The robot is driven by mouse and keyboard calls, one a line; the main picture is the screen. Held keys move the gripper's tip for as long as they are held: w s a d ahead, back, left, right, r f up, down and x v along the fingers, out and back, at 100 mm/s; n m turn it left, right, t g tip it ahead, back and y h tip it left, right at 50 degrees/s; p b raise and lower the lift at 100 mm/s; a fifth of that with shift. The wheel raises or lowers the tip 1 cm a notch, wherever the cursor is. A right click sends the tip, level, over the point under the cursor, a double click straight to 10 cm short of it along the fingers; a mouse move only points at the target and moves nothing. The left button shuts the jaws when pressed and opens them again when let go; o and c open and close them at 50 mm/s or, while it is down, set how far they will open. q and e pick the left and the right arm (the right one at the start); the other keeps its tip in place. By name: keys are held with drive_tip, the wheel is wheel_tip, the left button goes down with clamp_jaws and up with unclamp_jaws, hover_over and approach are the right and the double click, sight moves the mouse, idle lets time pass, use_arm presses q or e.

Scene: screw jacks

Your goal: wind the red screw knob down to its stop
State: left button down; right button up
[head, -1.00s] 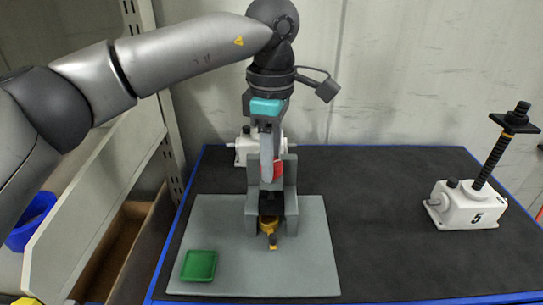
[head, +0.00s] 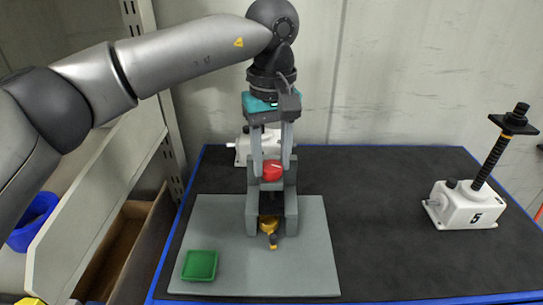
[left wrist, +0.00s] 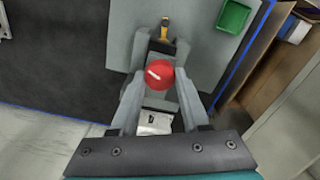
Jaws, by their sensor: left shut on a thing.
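The red screw knob (head: 272,171), with a white line on its top, sits at the top of a grey upright frame (head: 290,208). The frame stands on a light grey plate (head: 315,270). A yellow and black part (head: 269,228) shows low at the front of the frame. My left gripper (head: 272,168) points down from above and is shut on the knob, one finger on each side. In the left wrist view the knob (left wrist: 159,74) shows between the fingertips. The screw below the knob is mostly hidden. My right gripper is not in view.
A green tray (head: 199,266) lies at the plate's front left. A white screw jack (head: 466,206) marked 5 stands on the dark mat at right. Another white jack (head: 243,149) is partly hidden behind the frame. The mat (head: 390,220) between is clear.

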use_arm(q)
drive_tip(key=m, duration=0.7)
drive_tip(key=shift+w+r, duration=0.1)
drive_tip(key=shift+r, duration=0.15)
idle(0.3)
drive_tip(key=c, duration=0.8)
unclamp_jaws()
drive_tip(key=o, duration=0.4)
drive_tip(key=shift+f, duration=0.15)
wheel_tip(320, 180, up, 15)
drive_tip(key=shift+r+p, duration=0.15)
drive_tip(key=shift+p, duration=0.55)
